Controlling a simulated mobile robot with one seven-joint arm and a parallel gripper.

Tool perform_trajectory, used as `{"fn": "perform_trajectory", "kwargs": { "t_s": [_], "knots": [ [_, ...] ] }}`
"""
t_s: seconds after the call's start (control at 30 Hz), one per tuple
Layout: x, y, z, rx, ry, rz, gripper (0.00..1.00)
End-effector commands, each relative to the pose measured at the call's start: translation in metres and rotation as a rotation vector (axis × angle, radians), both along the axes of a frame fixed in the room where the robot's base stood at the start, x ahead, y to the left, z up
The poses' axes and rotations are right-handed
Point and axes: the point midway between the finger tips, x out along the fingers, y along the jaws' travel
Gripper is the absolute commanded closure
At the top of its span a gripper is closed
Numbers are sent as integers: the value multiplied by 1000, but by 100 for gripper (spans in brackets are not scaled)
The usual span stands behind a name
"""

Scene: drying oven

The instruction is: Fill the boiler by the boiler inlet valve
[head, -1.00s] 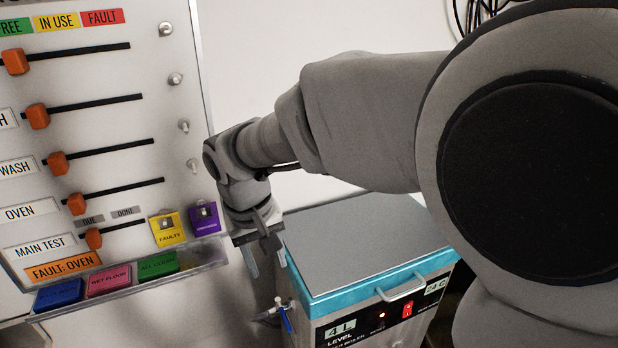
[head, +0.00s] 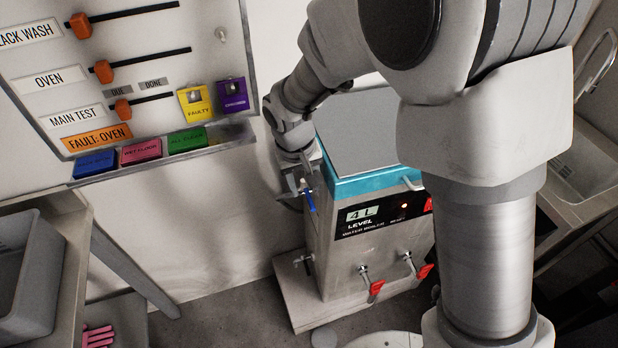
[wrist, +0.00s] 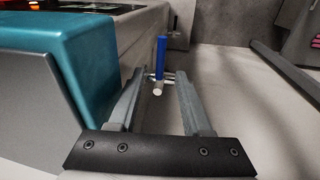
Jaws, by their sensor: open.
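The boiler (head: 365,262) is a grey metal box with a teal upper band and a grey lid. Its front panel (head: 380,215) reads "4 L" and "LEVEL" and has a lit lamp. A valve with a blue lever (head: 310,200) sits high on its left side. The blue lever (wrist: 161,58) also shows in the wrist view, beyond and between my fingertips. My gripper (head: 292,190) is open and empty beside the boiler's left side, close to the valve. In the wrist view my gripper (wrist: 158,92) points at the valve, and I see no contact.
Two red-handled taps (head: 376,288) are low on the boiler's front. A slider board (head: 150,60) hangs on the wall at upper left. A table (head: 75,230) with a grey bin stands at left, and a sink (head: 590,165) at right.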

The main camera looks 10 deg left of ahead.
Motion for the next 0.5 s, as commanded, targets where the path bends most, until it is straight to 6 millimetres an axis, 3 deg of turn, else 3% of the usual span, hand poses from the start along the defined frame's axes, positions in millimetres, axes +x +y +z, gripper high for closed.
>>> {"fn": "perform_trajectory", "kwargs": {
  "t_s": [0.2,0.47,0.5],
  "knots": [
    [2,-2,-15,0,1,-1,51],
    [2,-2,-16,0,0,-1,51],
    [2,-2,-16,0,0,-1,55]
  ]
}}
